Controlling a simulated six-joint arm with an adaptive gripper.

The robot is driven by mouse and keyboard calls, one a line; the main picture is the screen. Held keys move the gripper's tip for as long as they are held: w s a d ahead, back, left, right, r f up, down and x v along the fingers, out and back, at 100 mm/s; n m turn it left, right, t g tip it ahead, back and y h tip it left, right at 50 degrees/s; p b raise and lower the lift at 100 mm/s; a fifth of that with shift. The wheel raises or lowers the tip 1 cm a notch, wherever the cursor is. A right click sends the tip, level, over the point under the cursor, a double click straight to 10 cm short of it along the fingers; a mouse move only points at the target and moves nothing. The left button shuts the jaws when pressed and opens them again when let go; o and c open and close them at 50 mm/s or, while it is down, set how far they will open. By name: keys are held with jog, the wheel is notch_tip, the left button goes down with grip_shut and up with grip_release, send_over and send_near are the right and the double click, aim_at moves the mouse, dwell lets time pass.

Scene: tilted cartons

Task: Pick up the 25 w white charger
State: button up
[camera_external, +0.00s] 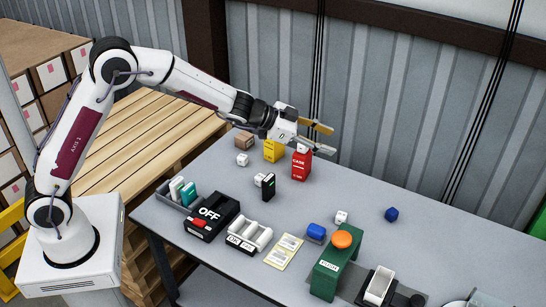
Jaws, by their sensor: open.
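Small white blocks that look like chargers stand on the table. One white block (242,160) is at the back left, one white block (259,180) is beside a black upright box (269,187), and one white block (341,218) is right of the middle. Any wattage print is too small to read, so I cannot tell which is the 25 W charger. My gripper (324,139) is open and empty, above the back of the table near the red carton (301,163). Its fingers point right, and it is apart from all the white blocks.
A yellow carton (273,150) and a brown box (244,140) stand at the back. A black OFF box (211,216), a white roll holder (250,236), a green stand with an orange button (331,267) and blue blocks (391,214) occupy the front and right. The back right is clear.

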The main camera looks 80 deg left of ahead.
notch_tip(320, 180, down, 9)
jog(key=w+d+m+h, duration=0.1)
jog(key=w+d+h, duration=0.1)
jog(key=w+h, duration=0.1)
jog(key=m+g+h, duration=0.2)
send_over(342, 215)
jog(key=s+a, duration=0.3)
jog(key=s, duration=0.1)
notch_tip(342, 215, down, 8)
jog(key=shift+w+d+f, duration=0.15)
jog(key=shift+f, duration=0.1)
jog(key=shift+f, duration=0.15)
jog(key=shift+f, duration=2.75)
jog(key=shift+f, duration=0.1)
jog(key=shift+f, duration=0.4)
jog(key=shift+w+d+f, duration=0.15)
jog(key=shift+f, duration=0.1)
jog(key=shift+x, duration=2.25)
jog(key=shift+r, duration=0.1)
